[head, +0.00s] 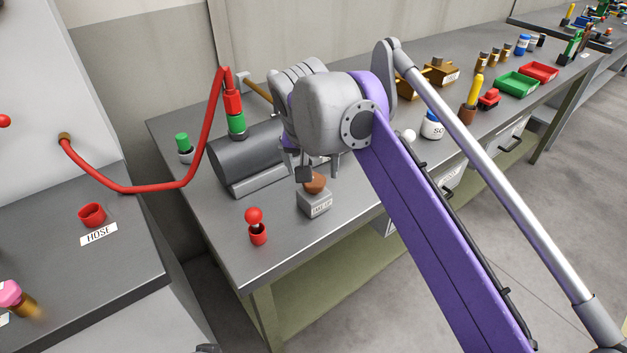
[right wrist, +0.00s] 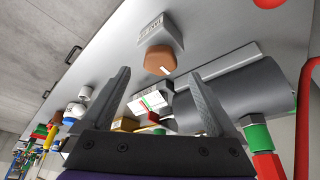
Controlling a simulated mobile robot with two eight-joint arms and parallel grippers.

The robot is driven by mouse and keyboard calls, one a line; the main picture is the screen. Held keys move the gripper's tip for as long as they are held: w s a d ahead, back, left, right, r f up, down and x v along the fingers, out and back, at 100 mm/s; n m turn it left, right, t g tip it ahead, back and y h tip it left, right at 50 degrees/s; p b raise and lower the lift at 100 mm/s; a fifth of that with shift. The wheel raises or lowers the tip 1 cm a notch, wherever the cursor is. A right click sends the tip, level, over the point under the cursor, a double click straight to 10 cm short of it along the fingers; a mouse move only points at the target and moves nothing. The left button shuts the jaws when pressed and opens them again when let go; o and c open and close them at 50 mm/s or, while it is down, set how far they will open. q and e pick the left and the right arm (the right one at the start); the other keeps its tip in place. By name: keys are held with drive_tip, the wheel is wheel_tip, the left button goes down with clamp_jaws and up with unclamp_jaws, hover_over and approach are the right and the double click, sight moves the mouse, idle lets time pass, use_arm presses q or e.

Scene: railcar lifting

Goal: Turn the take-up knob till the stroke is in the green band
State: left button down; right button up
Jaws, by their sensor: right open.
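The take-up knob (head: 316,183) is a brown-orange, many-sided cap on a grey labelled block (head: 315,204) on the bench. In the head view the gripper (head: 306,170) is just above the knob; contact is not visible. A white stroke gauge (right wrist: 150,103) with green and red marks shows between the fingers; its reading is too small to tell. My left gripper is not in view.
A large grey cylinder (head: 240,158) with a red hose (head: 205,140) on a green fitting lies behind the knob. Bottles and trays stand farther right.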

sight(314, 181)
drive_tip(key=shift+b+x, duration=0.5)
drive_tip(key=shift+x, duration=1.85)
drive_tip(key=c, duration=1.4)
drive_tip(key=shift+o, duration=0.2)
drive_tip(key=shift+d, duration=0.1)
drive_tip(key=shift+r, duration=0.1)
